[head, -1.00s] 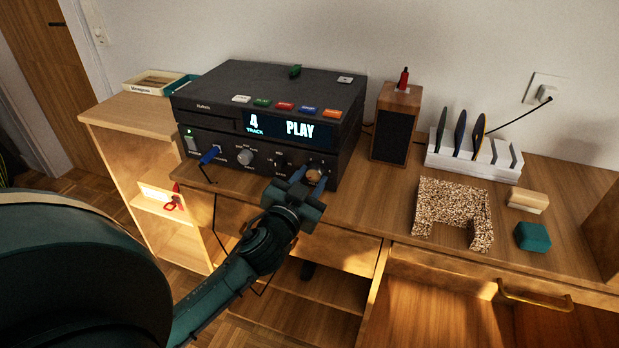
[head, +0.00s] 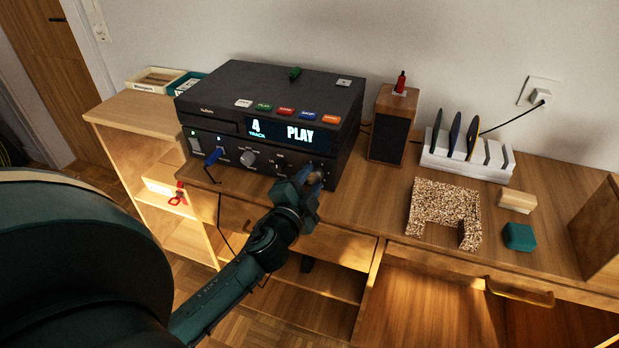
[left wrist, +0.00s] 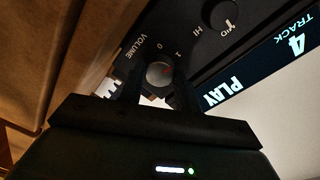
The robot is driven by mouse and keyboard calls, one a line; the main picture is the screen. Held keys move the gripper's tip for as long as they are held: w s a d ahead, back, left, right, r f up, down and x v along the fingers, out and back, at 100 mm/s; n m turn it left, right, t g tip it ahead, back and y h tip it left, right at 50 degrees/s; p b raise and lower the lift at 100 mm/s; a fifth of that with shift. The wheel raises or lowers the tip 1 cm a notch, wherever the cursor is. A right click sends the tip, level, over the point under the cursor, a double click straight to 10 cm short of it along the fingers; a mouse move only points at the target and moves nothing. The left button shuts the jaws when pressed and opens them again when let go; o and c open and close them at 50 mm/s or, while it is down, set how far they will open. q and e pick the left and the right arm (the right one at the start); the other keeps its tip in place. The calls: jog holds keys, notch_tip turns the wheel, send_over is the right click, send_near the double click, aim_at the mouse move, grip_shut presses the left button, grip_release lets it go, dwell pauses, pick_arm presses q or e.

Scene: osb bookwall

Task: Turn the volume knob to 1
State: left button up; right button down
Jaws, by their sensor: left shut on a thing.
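The volume knob (left wrist: 158,73) is a round grey-brown knob on the front panel of the black player (head: 270,95). In the left wrist view it sits beside the word VOLUME and the marks 0 and 1. A small reddish mark shows on its face; which number it points to is hard to tell. My left gripper (head: 309,178) is shut on the knob, with one finger on each side in the left wrist view (left wrist: 157,92). In the head view the gripper partly hides the knob. The display (head: 289,132) reads TRACK 4 and PLAY. My right gripper is not in view.
A grey knob (head: 248,158) and a blue plug (head: 213,156) with a cable are left of the gripper on the same panel. A speaker (head: 392,125), a white rack (head: 467,160) and a speckled U-shaped block (head: 444,200) stand to the right. A drawer below is open.

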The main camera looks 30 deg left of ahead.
pick_arm(q)
jog(key=shift+m, duration=0.4)
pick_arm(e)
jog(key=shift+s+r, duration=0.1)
pick_arm(q)
jog(key=o, duration=1)
jog(key=b+v, duration=0.2)
jog(key=v, duration=1.1)
jog(key=shift+s, duration=0.1)
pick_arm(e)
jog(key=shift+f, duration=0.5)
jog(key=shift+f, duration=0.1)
